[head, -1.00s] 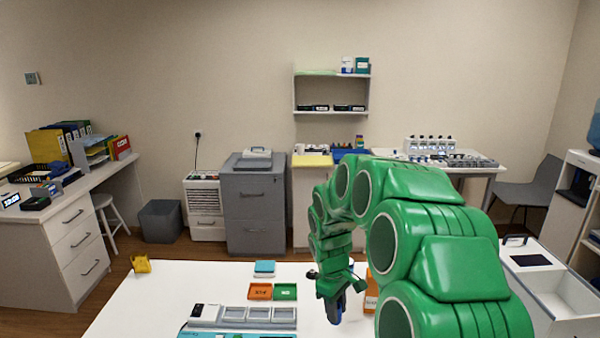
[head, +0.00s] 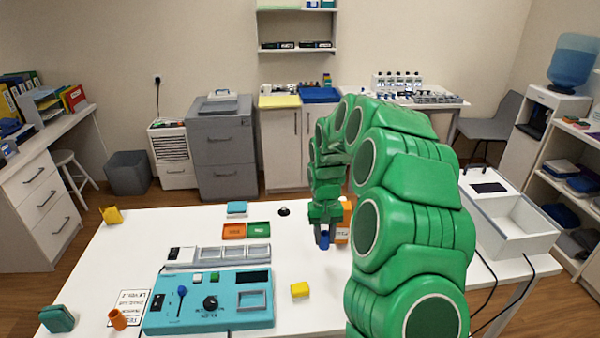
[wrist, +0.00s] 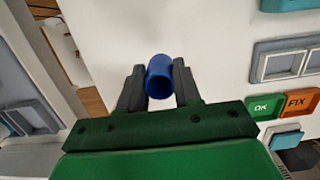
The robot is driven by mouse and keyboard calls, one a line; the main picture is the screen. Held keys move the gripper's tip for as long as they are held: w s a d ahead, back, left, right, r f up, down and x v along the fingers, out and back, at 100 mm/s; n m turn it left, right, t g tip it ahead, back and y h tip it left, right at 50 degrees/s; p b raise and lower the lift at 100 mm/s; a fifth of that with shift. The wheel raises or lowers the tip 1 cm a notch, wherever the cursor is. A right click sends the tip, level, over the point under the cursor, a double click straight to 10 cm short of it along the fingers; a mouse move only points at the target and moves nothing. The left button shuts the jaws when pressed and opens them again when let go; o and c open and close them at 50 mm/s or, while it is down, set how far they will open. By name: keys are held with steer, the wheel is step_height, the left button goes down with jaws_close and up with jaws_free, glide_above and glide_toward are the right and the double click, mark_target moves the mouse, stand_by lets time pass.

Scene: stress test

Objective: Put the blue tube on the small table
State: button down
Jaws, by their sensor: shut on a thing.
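The blue tube (head: 323,240) hangs upright below my gripper (head: 323,232), in front of and left of an orange and white box (head: 344,222). In the wrist view the blue tube (wrist: 159,75) sits between the two dark fingers of my gripper (wrist: 158,86), which are shut on it. I cannot tell which table is the small one.
A teal control panel (head: 208,303), a yellow block (head: 300,289) and orange (head: 234,231) and green (head: 259,229) trays lie on the white table. A white open bin (head: 508,225) stands right.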

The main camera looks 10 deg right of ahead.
step_height(320, 180, up, 15)
steer(key=s+d+n, duration=0.2)
steer(key=d, duration=1.8)
steer(key=s+d+n, duration=0.3)
steer(key=d, duration=1.7)
steer(key=shift+h, duration=0.4)
steer(key=shift+w+a+f, duration=0.1)
steer(key=shift+a+f, duration=0.05)
steer(key=shift+f, duration=2.95)
steer(key=shift+a+f, duration=0.1)
steer(key=shift+f, duration=3.05)
